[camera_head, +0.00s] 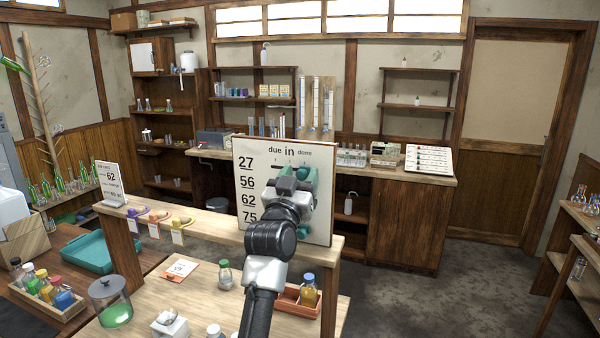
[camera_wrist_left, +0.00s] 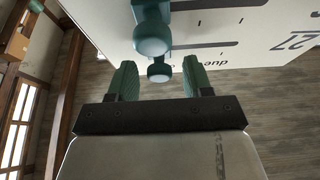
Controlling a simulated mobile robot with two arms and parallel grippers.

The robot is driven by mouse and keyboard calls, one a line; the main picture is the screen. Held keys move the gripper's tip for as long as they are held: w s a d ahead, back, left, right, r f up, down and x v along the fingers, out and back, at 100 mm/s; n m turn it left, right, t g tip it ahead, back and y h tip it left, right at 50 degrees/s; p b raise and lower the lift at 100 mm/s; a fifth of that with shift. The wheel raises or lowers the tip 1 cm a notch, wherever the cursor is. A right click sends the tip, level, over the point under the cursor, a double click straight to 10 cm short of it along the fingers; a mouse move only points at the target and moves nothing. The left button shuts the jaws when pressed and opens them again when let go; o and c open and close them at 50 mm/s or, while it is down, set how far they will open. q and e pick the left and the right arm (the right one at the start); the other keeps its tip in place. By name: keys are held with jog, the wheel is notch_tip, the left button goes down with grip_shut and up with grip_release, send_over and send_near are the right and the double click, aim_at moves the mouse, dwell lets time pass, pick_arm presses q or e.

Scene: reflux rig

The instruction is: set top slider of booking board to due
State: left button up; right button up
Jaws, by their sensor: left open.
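The booking board (camera_head: 262,150) is a white upright panel with "due in done" along its top and rows 27, 56, 62 and 75. My left gripper (camera_head: 292,178) is in front of its upper right part and hides much of the rows. In the left wrist view the board (camera_wrist_left: 260,30) appears upside down. The top slider (camera_wrist_left: 159,73) is a teal round-ended knob between the open fingers of my left gripper (camera_wrist_left: 160,66), with space on both sides. A second teal knob (camera_wrist_left: 152,40) is just beyond it. The top slider sits away from the "due" end of its slot.
The board stands on a wooden ledge (camera_head: 205,222) with a sign (camera_head: 108,182) and coloured tagged items to the left. Open floor lies to the right.

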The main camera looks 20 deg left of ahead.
aim_at(273, 161)
pick_arm(q)
grip_shut()
jog(key=a+b, duration=0.1)
jog(key=a, duration=0.6)
jog(key=shift+w+a, duration=0.15)
jog(key=shift+a, duration=0.2)
jog(key=shift+d, duration=0.15)
grip_release()
jog(key=shift+a, duration=0.25)
jog(key=shift+d, duration=0.1)
